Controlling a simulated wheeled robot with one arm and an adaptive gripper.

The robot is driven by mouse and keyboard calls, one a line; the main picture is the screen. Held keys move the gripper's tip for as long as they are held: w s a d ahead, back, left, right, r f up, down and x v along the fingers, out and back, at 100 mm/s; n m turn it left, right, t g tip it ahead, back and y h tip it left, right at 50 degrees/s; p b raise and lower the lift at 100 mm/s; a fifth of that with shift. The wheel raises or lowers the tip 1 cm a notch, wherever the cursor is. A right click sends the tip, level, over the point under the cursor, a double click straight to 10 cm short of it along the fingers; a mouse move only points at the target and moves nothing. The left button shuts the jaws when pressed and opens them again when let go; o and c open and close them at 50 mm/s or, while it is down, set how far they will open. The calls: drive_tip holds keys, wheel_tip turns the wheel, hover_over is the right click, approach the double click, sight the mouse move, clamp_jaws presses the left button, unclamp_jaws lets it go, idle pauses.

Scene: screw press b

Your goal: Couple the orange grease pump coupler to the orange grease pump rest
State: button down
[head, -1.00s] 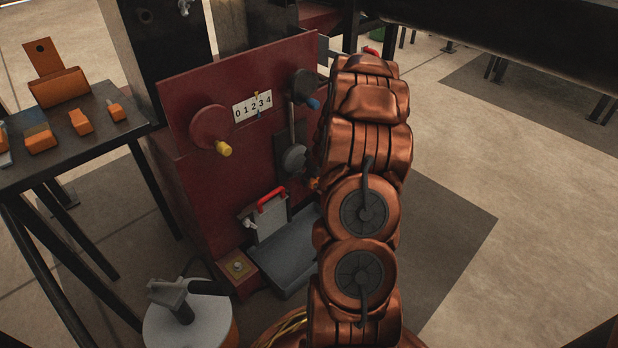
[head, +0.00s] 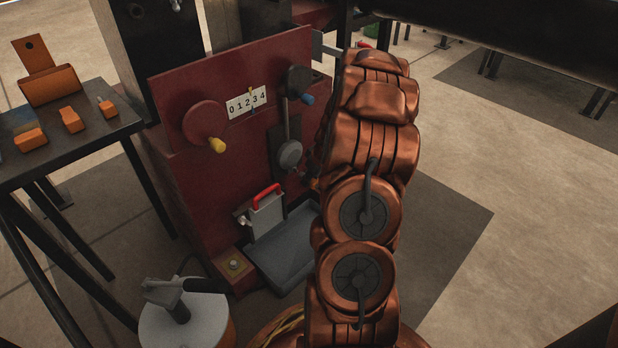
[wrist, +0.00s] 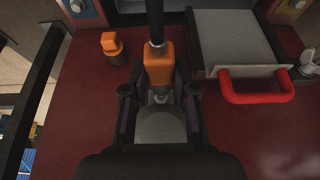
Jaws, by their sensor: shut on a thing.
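In the wrist view my gripper (wrist: 159,94) is shut on the orange grease pump coupler (wrist: 158,64). A small orange fitting on a dark round base (wrist: 111,43), which looks like the orange rest, sits on the red surface to the left, apart from the coupler. In the head view my arm hides the gripper and coupler.
The red press (head: 175,190) carries a hand wheel with a yellow knob (head: 217,146) and a grey box with a red handle (head: 267,196), which also shows right of my gripper in the wrist view (wrist: 257,88). A grease pump (head: 185,325) stands at lower left, near a dark table (head: 85,145).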

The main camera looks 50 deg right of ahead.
drive_tip(key=shift+s, duration=0.2)
idle(0.3)
drive_tip(key=shift+s, duration=0.6)
idle(0.7)
